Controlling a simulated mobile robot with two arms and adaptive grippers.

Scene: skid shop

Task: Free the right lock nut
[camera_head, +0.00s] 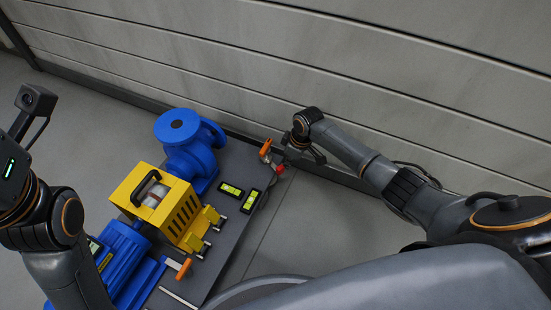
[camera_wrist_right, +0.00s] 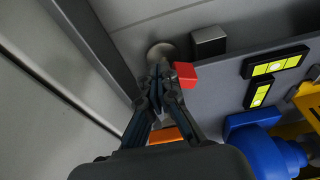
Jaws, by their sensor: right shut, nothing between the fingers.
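My right gripper (camera_head: 298,158) is at the far right corner of the dark skid plate (camera_head: 232,262). In the right wrist view its fingers (camera_wrist_right: 163,72) are shut and empty, tips over a round metal disc (camera_wrist_right: 161,53). A red block (camera_wrist_right: 186,74) sits right beside the fingertips; whether they touch it I cannot tell. An orange part (camera_wrist_right: 168,135) is partly hidden behind the fingers. In the head view an orange handle (camera_head: 265,147) and a small red part (camera_head: 280,169) are left of this gripper. I cannot clearly make out the right lock nut. My left arm shows, but not its fingers.
A blue pump (camera_head: 178,128), yellow guard (camera_head: 135,187) and blue motor (camera_head: 125,258) occupy the skid. Two levels (camera_head: 231,190) (camera_head: 251,200) lie on the plate. Another orange handle (camera_head: 184,268) is near the front. A panelled wall (camera_head: 330,60) stands close behind; floor (camera_head: 325,225) is clear at right.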

